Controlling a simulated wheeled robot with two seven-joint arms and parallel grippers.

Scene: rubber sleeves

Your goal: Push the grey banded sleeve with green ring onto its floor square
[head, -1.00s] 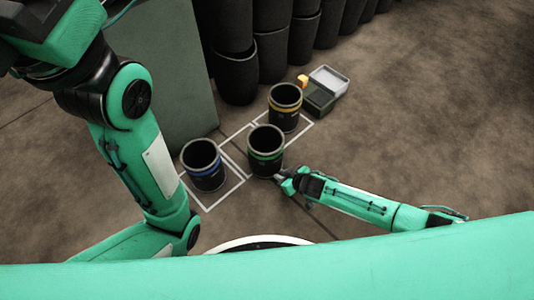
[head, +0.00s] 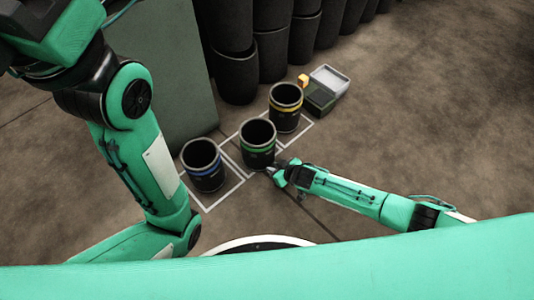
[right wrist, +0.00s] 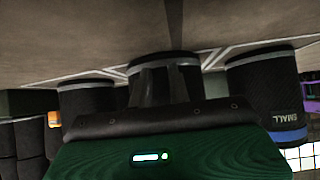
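The grey banded sleeve with green ring (head: 258,146) stands upright between two similar sleeves. Its base covers part of the near side of the middle white-outlined floor square (head: 231,152), whose bare part shows to its left and behind. My right gripper (head: 271,171) is low at the sleeve's near right side, at or very close to its wall; contact is hard to tell. In the right wrist view a dark sleeve (right wrist: 185,82) stands straight ahead, partly hidden by the gripper body. Whether the fingers are open or shut is unclear. My left arm shows at left, its gripper out of view.
A blue-ringed sleeve (head: 204,166) stands in the left square and a yellow-ringed sleeve (head: 286,107) in the right one. Behind are a grey bin (head: 329,79), a dark green box (head: 320,100), an orange block (head: 303,81) and stacked black sleeves. Right floor is clear.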

